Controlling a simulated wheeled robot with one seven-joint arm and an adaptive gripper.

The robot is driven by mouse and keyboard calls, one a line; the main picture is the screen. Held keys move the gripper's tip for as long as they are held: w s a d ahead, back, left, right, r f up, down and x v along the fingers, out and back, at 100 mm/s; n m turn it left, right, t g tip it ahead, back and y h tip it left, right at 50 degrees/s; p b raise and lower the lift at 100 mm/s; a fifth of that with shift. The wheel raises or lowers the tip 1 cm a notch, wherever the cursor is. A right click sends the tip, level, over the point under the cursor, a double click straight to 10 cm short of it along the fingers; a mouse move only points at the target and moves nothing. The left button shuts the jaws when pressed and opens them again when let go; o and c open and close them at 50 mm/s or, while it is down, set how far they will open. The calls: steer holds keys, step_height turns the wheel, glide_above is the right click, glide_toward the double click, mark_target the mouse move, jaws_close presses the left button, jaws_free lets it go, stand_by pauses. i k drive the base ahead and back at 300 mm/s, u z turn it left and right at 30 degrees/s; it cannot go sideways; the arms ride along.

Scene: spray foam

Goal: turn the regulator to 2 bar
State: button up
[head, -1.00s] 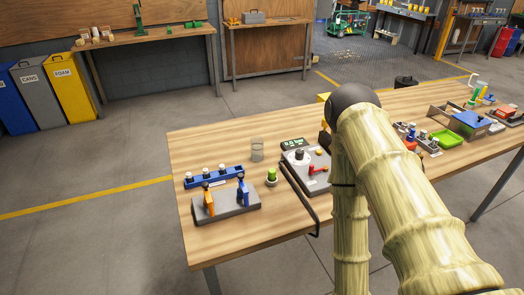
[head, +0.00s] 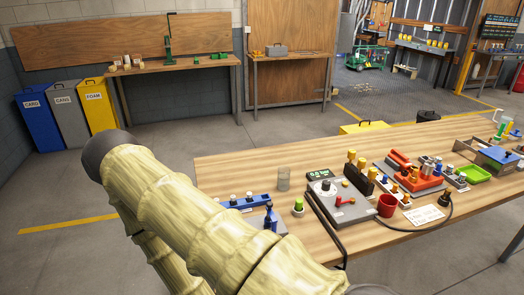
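The regulator is a grey panel (head: 354,212) on the wooden table, right of centre in the head view. A dark display (head: 319,174) at its back left shows green digits that seem to read 0.0 bar. A round knob (head: 325,186) with a pale top sits just in front of the display. A red lever (head: 345,200) is on the panel to the right of the knob. My arm crosses the lower left of the view, and my gripper is out of sight, so nothing is seen touching the regulator.
A glass cylinder (head: 283,180), a green-topped piece (head: 298,207) and a blue rack (head: 246,203) stand left of the regulator. A red cup (head: 386,206) and several tools stand to its right.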

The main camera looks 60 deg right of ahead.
mark_target(326, 184)
steer(key=u, duration=0.55)
steer(key=k, duration=0.95)
steer(key=z, duration=0.6)
